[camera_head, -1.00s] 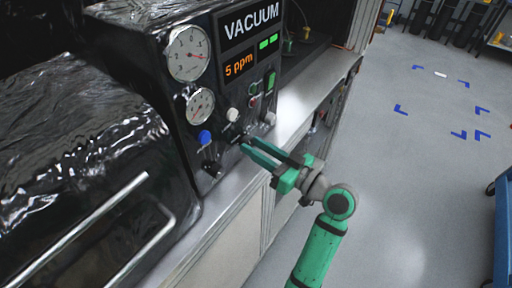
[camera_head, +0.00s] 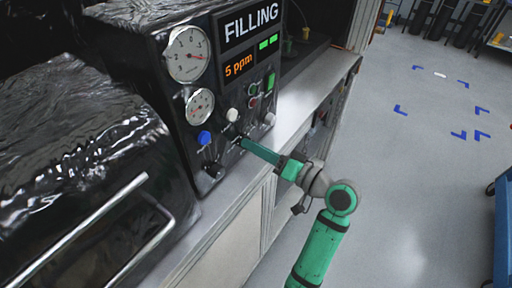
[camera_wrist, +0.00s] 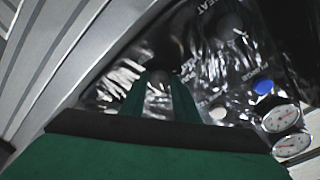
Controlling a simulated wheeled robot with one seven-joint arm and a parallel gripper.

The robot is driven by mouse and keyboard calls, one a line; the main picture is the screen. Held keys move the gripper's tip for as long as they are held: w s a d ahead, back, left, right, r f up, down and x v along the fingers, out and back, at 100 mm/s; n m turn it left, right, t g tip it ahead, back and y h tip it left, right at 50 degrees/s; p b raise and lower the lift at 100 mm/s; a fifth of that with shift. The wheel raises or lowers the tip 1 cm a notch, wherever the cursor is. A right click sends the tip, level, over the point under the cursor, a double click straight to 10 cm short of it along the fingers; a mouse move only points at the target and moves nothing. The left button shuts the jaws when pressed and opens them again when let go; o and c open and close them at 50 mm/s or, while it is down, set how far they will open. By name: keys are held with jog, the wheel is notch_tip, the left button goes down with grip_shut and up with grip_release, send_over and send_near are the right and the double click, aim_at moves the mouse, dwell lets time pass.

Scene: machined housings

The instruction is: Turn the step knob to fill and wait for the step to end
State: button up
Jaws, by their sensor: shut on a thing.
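The display (camera_head: 252,24) on the black control panel reads FILLING, with 5 ppm in orange under it and green lights beside that. My gripper (camera_head: 243,142) reaches the lower part of the panel and is shut on the step knob. In the head view its fingers are seen edge-on, one covering the other, and they hide most of the knob. In the wrist view the gripper (camera_wrist: 160,80) has one finger on each side of the small knob (camera_wrist: 159,77). The direction the knob points cannot be read.
Two gauges (camera_head: 188,54) sit at the panel's left. A foil-covered chamber with a metal handle (camera_head: 85,230) stands left. The floor at right is open.

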dwell(0.4)
jog(key=o, duration=1)
jog(key=shift+a, duration=0.1)
jog(key=shift+o, duration=0.2)
jog(key=v, duration=1.1)
